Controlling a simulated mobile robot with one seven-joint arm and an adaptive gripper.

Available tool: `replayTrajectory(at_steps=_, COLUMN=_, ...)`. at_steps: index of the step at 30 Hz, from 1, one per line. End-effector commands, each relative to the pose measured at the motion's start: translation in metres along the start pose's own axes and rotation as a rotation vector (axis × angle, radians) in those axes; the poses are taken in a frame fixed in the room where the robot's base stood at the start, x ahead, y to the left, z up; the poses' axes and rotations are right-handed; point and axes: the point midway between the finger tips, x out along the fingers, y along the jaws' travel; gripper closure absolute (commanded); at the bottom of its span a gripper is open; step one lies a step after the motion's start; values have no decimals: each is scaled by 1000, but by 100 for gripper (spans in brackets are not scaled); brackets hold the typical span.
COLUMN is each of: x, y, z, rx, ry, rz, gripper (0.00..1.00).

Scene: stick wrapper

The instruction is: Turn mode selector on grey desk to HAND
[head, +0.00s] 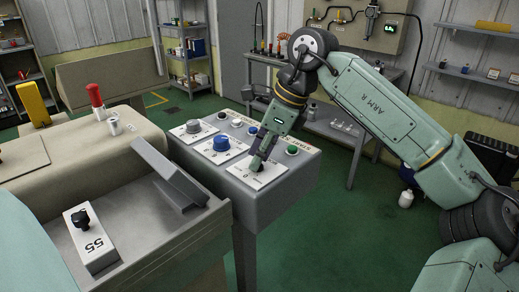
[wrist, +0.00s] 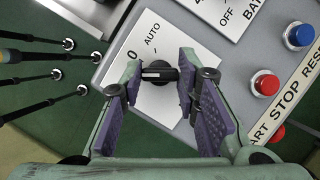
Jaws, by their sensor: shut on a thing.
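The mode selector is a black knob (wrist: 160,74) with a white mark, on a white plate (wrist: 158,25) printed "0" and "AUTO" in the wrist view. Its white mark points left in that view. No HAND label is readable; part of the plate is hidden by my fingers. My gripper (wrist: 158,76) has its purple pads on either side of the knob and is shut on it. In the head view my gripper (head: 259,161) reaches down to the white plate (head: 268,176) at the near right of the grey desk (head: 250,206); the knob is mostly hidden there.
Blue (wrist: 299,34) and red (wrist: 265,83) push buttons sit beside the plate, along a START STOP RESET strip. A large blue knob (head: 222,143) and a grey knob (head: 193,126) stand left of my gripper.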

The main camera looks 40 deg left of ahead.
Motion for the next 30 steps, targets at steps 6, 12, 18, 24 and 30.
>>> replayTrajectory(at_steps=6, x=-2, y=-1, z=1, rx=-119, ry=-1, rz=49, gripper=99)
replayTrajectory(at_steps=12, x=-1, y=-1, z=0, rx=-181, ry=1, rz=75, gripper=99)
replayTrajectory(at_steps=18, x=0, y=-2, z=0, rx=-206, ry=1, rz=84, gripper=99)
replayTrajectory(at_steps=24, x=0, y=-2, z=0, rx=-209, ry=2, rz=85, gripper=99)
replayTrajectory(at_steps=30, x=0, y=-2, z=0, rx=-209, ry=2, rz=85, gripper=70)
